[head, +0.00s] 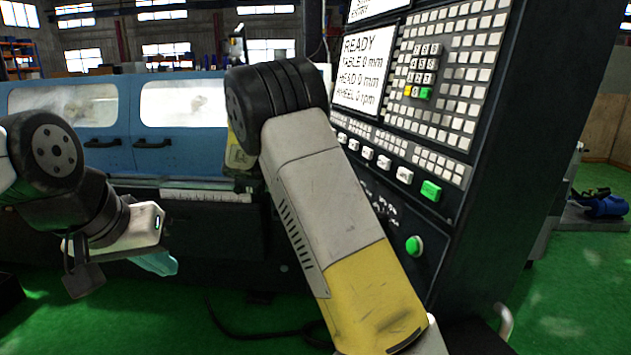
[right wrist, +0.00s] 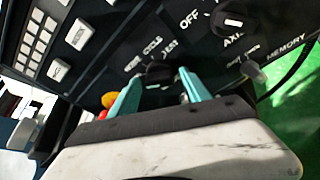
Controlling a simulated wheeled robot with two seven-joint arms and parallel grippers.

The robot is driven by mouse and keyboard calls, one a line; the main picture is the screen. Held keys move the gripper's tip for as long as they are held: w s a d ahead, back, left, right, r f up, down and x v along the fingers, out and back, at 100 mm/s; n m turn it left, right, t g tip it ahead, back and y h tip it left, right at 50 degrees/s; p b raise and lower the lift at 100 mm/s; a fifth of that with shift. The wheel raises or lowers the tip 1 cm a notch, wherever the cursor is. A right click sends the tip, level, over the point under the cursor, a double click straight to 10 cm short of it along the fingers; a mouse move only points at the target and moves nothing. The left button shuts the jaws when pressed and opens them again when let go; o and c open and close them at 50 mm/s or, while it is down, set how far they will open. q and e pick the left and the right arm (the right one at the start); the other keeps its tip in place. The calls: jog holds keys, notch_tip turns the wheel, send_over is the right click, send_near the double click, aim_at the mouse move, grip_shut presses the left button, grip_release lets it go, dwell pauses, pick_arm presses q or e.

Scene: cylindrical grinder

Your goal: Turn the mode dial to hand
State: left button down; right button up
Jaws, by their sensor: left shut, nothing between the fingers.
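A dark dial (right wrist: 158,75) sits on the control panel in the right wrist view, with "CYCLE" and "TEST" lettering near it. I take it to be the mode dial; its pointer is too dark to read. My right gripper (right wrist: 160,82) has its teal fingers apart, one on each side of this dial. I cannot tell whether they touch it. In the head view my right forearm hides this gripper and the dial. My left gripper (head: 160,264) is shut and empty at the left, well away from the panel.
A second knob (right wrist: 232,20) with "OFF" and "AXIS" lettering is at the upper right. The panel's screen (head: 362,68) reads READY. A green button (head: 414,245) is low on the panel.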

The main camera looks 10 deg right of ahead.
jog(key=shift+a, duration=0.1)
jog(key=v, duration=0.7)
jog(key=shift+a, duration=0.3)
jog(key=shift+s+a+r, duration=0.1)
jog(key=shift+r, duration=0.05)
